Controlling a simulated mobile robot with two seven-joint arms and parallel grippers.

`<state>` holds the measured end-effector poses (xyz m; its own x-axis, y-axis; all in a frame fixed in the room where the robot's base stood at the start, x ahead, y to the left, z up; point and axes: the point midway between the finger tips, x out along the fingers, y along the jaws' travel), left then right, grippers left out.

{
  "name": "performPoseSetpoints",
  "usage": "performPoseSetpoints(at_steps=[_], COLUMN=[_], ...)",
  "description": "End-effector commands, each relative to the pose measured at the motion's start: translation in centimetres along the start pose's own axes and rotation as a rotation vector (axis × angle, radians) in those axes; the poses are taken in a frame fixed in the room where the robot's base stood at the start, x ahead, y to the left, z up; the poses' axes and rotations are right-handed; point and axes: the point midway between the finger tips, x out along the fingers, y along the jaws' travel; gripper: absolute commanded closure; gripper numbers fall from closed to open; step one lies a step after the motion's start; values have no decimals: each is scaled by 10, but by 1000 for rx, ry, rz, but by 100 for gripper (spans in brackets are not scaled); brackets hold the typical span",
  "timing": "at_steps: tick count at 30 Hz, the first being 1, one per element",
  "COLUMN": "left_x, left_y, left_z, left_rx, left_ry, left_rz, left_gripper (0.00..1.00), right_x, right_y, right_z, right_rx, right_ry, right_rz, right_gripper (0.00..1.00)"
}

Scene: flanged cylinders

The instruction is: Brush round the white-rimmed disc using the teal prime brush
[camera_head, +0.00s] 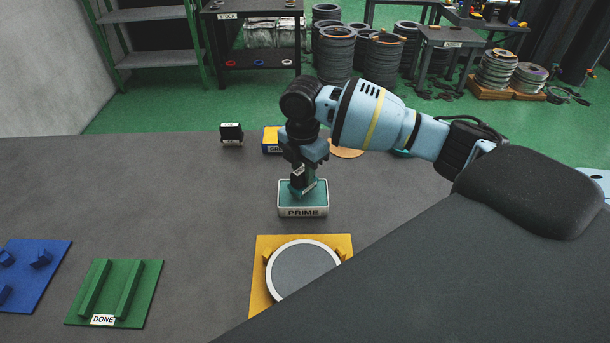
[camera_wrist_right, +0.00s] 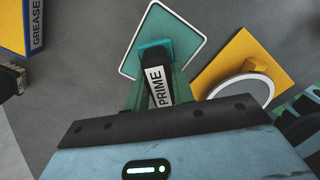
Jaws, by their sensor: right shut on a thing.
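The white-rimmed grey disc (camera_head: 303,269) lies on a yellow plate (camera_head: 262,250) with small yellow blocks at its edge; it also shows in the wrist view (camera_wrist_right: 245,94). Behind it stands the teal, white-edged PRIME tray (camera_head: 303,211), seen in the wrist view (camera_wrist_right: 184,30) too. My right gripper (camera_head: 304,181) points down over the tray, shut on the teal prime brush (camera_wrist_right: 157,82). The brush's dark handle carries a PRIME label, and its teal lower end is over or in the tray; I cannot tell whether it touches. My left gripper is out of view.
A green DONE plate (camera_head: 122,290) and a blue plate (camera_head: 35,272) lie at the front left. A large dark shape covers the lower right. The table's middle left is clear.

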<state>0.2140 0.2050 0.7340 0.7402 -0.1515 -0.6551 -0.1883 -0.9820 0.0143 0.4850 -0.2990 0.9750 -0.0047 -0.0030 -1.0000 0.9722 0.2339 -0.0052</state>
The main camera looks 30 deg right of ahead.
Motion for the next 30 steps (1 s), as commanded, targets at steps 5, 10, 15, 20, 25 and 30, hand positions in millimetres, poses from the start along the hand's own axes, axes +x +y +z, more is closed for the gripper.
performPoseSetpoints(at_steps=[5, 10, 15, 20, 25, 30], left_x=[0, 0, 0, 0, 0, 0], left_y=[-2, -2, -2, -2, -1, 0], left_z=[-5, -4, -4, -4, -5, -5], left_rx=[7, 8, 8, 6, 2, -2], left_ry=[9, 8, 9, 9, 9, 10], left_rz=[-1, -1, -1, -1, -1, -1], left_gripper=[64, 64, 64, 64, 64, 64], right_x=[-15, -28, -39, -50, -54, -54], right_y=[1, 1, 1, 1, 1, 1], right_z=[0, 0, 0, 0, 0, 0], right_rx=[0, 1, 1, 1, 1, 1], right_ry=[0, 1, 1, 0, 0, 0], right_rz=[7, 8, 8, 9, 8, 8], right_gripper=[94, 94, 94, 94, 94, 94])
